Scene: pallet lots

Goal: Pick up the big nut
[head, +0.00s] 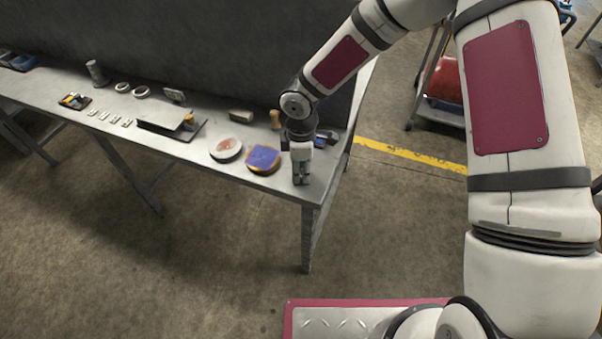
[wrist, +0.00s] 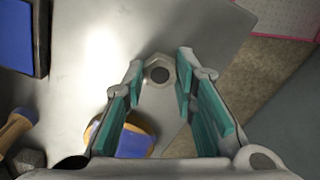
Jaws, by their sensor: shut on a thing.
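The big nut (wrist: 157,58) is a pale metal hexagonal ring with a dark round hole, seen in the wrist view between my fingertips. My gripper (wrist: 160,68) has its teal-padded fingers shut on the nut's two sides. In the head view my gripper (head: 301,178) points down at the near right corner of the grey table (head: 178,152). There the nut is hidden by the fingers. I cannot tell whether the nut touches the tabletop or is just above it.
A blue-and-orange round thing (head: 262,158) lies just left of my gripper, with a pale round tin (head: 226,149) beyond it. A wooden-handled thing (head: 275,119) and a blue-and-dark item (head: 323,139) lie behind. A dark stand (head: 170,128) is farther left. The table edge is close.

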